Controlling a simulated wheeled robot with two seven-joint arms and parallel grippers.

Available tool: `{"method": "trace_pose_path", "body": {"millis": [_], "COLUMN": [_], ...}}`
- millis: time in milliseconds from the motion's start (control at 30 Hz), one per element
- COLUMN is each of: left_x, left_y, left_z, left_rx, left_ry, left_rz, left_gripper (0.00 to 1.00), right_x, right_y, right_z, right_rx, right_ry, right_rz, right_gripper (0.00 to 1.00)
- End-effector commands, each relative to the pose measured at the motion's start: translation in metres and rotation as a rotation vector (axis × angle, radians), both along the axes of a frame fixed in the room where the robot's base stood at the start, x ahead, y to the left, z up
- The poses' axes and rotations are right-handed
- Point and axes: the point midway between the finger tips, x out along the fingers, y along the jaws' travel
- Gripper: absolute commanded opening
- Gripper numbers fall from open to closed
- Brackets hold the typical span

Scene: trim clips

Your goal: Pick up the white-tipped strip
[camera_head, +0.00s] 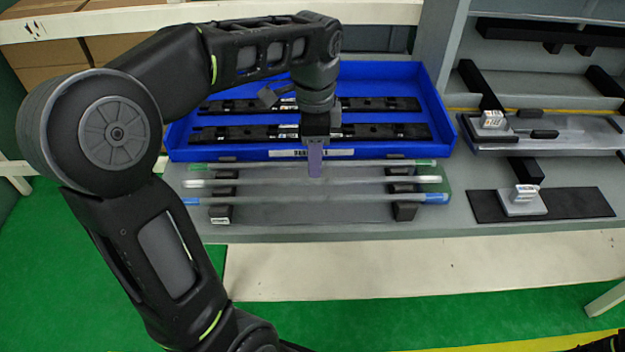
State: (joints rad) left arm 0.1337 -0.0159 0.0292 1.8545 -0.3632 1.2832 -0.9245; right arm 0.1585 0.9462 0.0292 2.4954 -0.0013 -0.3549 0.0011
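The white-tipped strip (250,183) is the middle one of three long thin strips lying side by side across dark holders on the grey table. The green-tipped strip (230,167) lies behind it and the blue-tipped strip (260,201) in front. My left gripper (315,172) points down over the middle of the strips, its purplish finger just behind the white-tipped strip in the picture. Only one finger face shows, so its opening is hidden, and I cannot tell whether it touches a strip. My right gripper does not show.
A blue tray (437,100) with black trim parts (385,131) stands directly behind the strips. To the right, a grey block with a white top (523,200) sits on a black plate (580,203), with another fixture (570,135) behind. The table front (350,236) is clear.

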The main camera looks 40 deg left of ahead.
Motion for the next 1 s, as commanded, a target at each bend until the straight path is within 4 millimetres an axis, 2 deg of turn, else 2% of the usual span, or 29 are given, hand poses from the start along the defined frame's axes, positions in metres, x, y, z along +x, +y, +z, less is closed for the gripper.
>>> {"method": "trace_pose_path", "body": {"millis": [167,333,467,1000], "left_x": [-0.001,-0.003,-0.002,-0.002], "left_y": [0.002,0.004,0.004,0.004], "left_z": [-0.012,-0.038,-0.05,-0.052], "left_rx": [0.0,0.0,0.0,0.0], "left_ry": [0.004,0.005,0.002,0.0], "left_rz": [0.0,0.0,-0.001,-0.001], "left_gripper": [0.38,0.38,0.38,0.38], "right_x": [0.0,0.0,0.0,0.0], "right_y": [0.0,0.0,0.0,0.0], "right_z": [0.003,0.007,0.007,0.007], "right_rx": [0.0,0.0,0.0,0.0], "right_ry": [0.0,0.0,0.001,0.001], "right_rz": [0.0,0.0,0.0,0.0], "right_gripper": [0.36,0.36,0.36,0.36]}}
